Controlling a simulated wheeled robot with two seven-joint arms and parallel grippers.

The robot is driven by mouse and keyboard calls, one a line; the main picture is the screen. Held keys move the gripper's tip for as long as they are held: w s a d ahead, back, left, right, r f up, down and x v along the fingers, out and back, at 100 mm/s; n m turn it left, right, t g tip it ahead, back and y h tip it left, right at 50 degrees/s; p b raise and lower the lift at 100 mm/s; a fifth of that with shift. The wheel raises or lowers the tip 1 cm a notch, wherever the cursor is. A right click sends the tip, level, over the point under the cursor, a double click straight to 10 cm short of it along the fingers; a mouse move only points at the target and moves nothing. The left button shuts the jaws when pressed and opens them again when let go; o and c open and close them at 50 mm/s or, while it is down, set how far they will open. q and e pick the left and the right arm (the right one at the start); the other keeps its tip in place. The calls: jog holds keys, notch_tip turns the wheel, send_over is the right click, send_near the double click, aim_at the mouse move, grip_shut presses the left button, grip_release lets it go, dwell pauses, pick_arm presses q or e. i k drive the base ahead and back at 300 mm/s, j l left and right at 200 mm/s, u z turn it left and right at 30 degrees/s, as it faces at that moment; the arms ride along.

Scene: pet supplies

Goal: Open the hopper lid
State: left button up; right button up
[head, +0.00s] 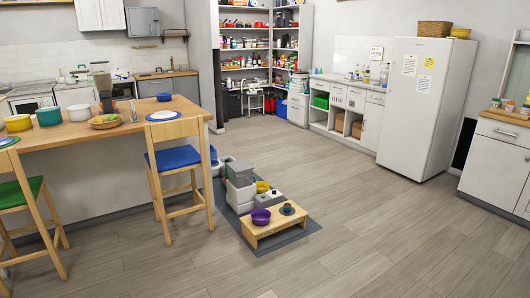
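A white and grey boxy unit (239,187) stands on a dark mat on the floor, right of the blue-seated stool. It looks like the hopper. A grey top piece (239,170) sits on it and looks like the lid. It appears to lie flat on the unit, but the view is too small to show its edge or handle. Neither of my grippers is in the head view.
A wooden stand (270,232) with a purple bowl (261,217) is in front of the unit. A yellow bowl (262,187) is beside it. A blue-seated stool (175,159) and island counter (90,135) lie left. The floor right of the mat (292,235) is clear.

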aim_at(237, 167)
jog(key=i+l+z, duration=0.45)
jog(key=i+z, duration=0.55)
jog(key=i, duration=0.2)
jog(key=i+l, duration=0.1)
jog(key=i, duration=0.7)
jog(key=i+l+u, duration=0.1)
jog(key=i, duration=0.7)
jog(key=i+l+u, duration=0.15)
jog(key=i+u, duration=0.35)
jog(key=i+l+u, duration=0.8)
jog(key=u, duration=0.15)
jog(key=i+l+u, duration=0.3)
jog(key=l+u, duration=0.15)
jog(key=l, duration=0.2)
jog(key=i+l+u, duration=0.2)
jog(key=l+u, duration=0.3)
jog(key=l, duration=0.2)
